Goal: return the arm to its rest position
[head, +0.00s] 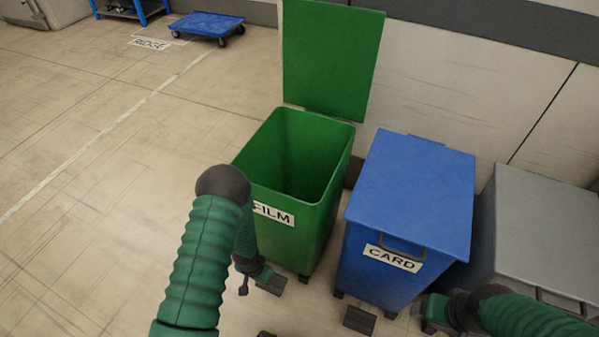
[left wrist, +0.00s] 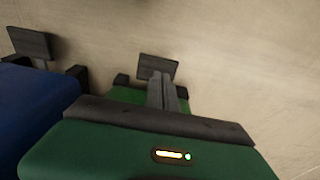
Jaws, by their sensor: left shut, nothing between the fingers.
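My left arm reaches in from the left of the head view and bends down in front of the green FILM bin (head: 330,208). My left gripper (head: 243,288) hangs low beside that bin's front, near its foot pedal (head: 272,284), and is small here. In the left wrist view the left gripper's fingers (left wrist: 163,92) are together and empty, in front of the pedal (left wrist: 157,66). My right arm comes in at the lower right, in front of the blue CARD bin (head: 405,190). The right gripper (head: 418,308) shows only in part, and its fingers are unclear.
The green bin's lid (head: 332,55) stands open and the bin looks empty inside. The blue bin's lid is shut. A grey bin (head: 545,235) stands at the right. A blue cart (head: 208,25) is far off. The floor at left is clear.

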